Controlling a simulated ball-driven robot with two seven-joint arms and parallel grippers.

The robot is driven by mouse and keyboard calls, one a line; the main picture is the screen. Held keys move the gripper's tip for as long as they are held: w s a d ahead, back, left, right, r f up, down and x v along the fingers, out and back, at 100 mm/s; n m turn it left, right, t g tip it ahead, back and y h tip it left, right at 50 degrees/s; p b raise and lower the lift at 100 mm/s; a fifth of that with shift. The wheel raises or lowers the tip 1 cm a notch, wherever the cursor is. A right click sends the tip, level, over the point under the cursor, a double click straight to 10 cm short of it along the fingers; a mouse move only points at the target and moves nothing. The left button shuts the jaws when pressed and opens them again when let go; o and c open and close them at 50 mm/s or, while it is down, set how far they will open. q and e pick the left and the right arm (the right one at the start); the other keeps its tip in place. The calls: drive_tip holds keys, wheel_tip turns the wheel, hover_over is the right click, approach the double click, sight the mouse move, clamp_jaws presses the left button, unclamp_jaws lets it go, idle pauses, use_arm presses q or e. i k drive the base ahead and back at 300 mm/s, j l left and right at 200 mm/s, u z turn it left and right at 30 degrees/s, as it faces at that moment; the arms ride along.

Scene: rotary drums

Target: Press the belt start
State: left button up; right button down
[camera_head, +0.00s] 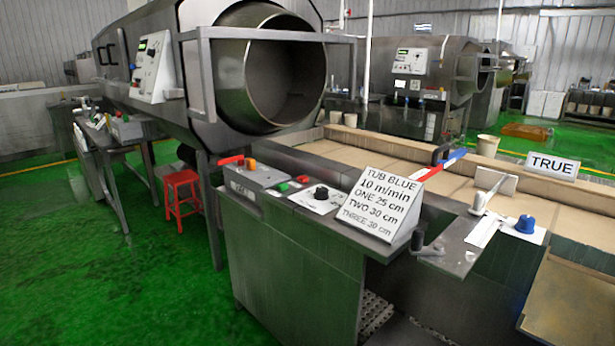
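A green button (283,187) and a red button (302,179) sit on a control panel (316,203) in the middle of the head view, beside a black knob (321,192). I cannot read which button is the belt start. To their left is a grey box (262,176) with a red lever (231,160) and an orange button (250,164). The belt (370,160) runs behind the panel. Neither of my grippers is in view, and nothing covers the two buttons.
A sign (382,204) reading "TUB BLUE, 10 m/min" stands right of the panel. A blue knob (525,224) is further right, and a sign reading "TRUE" (552,166) stands behind. A large drum (256,75) looms behind left. A red stool (181,192) stands on open green floor.

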sight(282, 186)
drive_tip(key=i+j+z, duration=0.15)
drive_tip(key=i+j, duration=0.65)
drive_tip(key=i+j+z, duration=0.2)
drive_tip(key=i+j, duration=0.7)
